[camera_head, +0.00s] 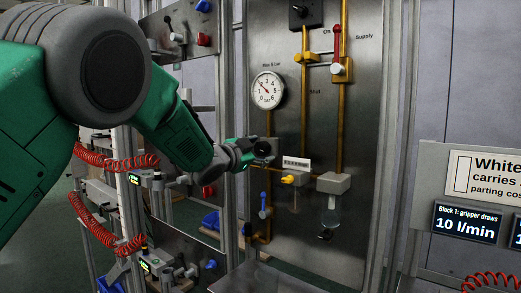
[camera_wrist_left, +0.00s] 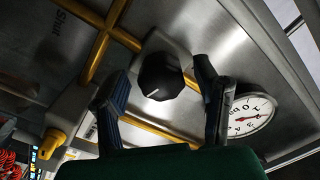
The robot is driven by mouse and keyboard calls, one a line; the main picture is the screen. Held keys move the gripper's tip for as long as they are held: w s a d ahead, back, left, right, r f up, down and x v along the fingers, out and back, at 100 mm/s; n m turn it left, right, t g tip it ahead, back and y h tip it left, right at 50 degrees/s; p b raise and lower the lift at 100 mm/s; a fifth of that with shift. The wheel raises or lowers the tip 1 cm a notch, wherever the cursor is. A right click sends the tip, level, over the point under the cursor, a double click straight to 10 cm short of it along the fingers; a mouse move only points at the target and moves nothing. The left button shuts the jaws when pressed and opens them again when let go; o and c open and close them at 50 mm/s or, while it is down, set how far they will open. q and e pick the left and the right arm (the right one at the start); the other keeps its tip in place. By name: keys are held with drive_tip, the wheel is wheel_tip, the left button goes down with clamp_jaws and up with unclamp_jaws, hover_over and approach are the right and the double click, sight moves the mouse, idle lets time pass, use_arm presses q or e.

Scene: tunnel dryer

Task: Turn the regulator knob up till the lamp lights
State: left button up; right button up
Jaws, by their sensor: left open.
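In the left wrist view a black knob (camera_wrist_left: 158,77) with a white pointer line sits on a grey housing on the piped panel. My left gripper (camera_head: 261,150) is open, its two fingers on either side of the knob in that view; I cannot tell if they touch it. In the head view the gripper is at the panel's left part, below the pressure gauge (camera_head: 268,90), and largely hides the knob. The gauge also shows in the wrist view (camera_wrist_left: 249,115). I cannot make out a lit lamp. My right gripper is not in view.
The metal panel (camera_head: 362,200) carries yellow pipes, a red lever (camera_head: 337,42), a yellow valve handle (camera_head: 288,179), a blue handle (camera_head: 263,203) and a black unit (camera_head: 305,13). A display (camera_head: 467,223) reads 10 l/min at right. Red coiled hoses (camera_head: 115,160) hang at left.

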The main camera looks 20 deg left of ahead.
use_arm(q)
drive_tip(key=shift+w, duration=0.1)
drive_tip(key=c, duration=1.1)
drive_tip(key=shift+r+n+p, duration=0.15)
drive_tip(key=shift+n+p, duration=0.65)
drive_tip(key=shift+p, duration=0.2)
drive_tip(key=shift+c, duration=0.2)
drive_tip(key=shift+n+p, duration=0.35)
drive_tip(key=shift+n, duration=0.55)
drive_tip(key=shift+f, duration=0.2)
drive_tip(key=o, duration=1.1)
drive_tip(key=shift+o, duration=0.2)
